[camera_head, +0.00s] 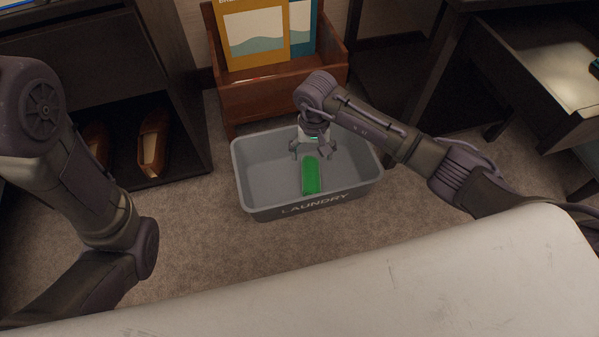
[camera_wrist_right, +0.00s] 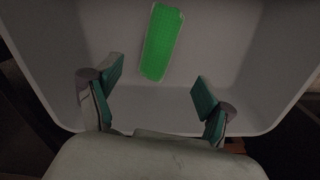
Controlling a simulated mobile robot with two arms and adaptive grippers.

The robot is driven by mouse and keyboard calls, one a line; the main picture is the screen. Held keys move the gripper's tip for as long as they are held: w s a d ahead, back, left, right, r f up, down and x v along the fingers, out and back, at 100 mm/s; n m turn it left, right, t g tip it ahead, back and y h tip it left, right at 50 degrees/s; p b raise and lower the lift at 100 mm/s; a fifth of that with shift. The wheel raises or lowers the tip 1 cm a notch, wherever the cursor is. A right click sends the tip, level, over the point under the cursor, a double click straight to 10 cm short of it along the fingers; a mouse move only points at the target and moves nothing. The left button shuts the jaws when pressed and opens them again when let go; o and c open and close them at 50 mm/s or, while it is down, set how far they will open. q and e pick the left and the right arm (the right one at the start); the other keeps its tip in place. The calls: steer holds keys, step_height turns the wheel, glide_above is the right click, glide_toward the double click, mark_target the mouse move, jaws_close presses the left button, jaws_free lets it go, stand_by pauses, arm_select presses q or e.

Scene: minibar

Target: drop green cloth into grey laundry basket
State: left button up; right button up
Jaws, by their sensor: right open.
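The grey laundry basket (camera_head: 262,205), marked LAUNDRY, stands on the carpet in the middle of the head view. The green cloth (camera_head: 311,175) is inside it, towards the front wall. It also shows in the right wrist view (camera_wrist_right: 161,42), on the grey basket's inside (camera_wrist_right: 95,30). My right gripper (camera_head: 313,150) is over the basket, above and behind the cloth. Its two fingers are spread in the right wrist view (camera_wrist_right: 159,85), with nothing between them and the cloth apart from them. My left arm is at the left, but its gripper is out of view.
A wooden rack (camera_head: 262,98) with a yellow book (camera_head: 254,35) stands right behind the basket. A dark shelf at the left holds brown shoes (camera_head: 152,145). A dark desk (camera_head: 540,70) stands at the right. Carpet (camera_head: 185,235) is free left of the basket.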

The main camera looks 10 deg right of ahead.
step_height(320, 180, up, 11)
stand_by(0.3)
stand_by(0.4)
